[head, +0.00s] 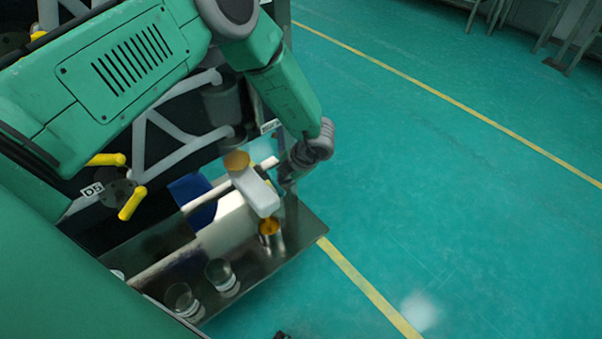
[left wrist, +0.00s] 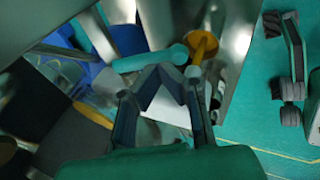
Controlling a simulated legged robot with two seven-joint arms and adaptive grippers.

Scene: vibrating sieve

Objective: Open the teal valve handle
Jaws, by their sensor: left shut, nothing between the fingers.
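A teal cylindrical bar, which looks like the valve handle (left wrist: 150,59), lies just beyond my left gripper (left wrist: 163,88) in the left wrist view. My left gripper's fingers are closed together and empty, with their tips close to the bar. I cannot tell whether they touch it. In the head view my left gripper (head: 292,168) points down beside a white bottle-like part with an orange top (head: 255,185), above the metal tray. I cannot make out the teal handle for sure there, as the arm and pipes crowd the spot. My right gripper does not show clearly.
A metal tray (head: 305,232) holds glass jars (head: 221,274) and a gold-topped cup (head: 270,232). Yellow handles (head: 132,203) and grey pipes stand at the left, near my arm. The teal floor (head: 450,200) to the right is open.

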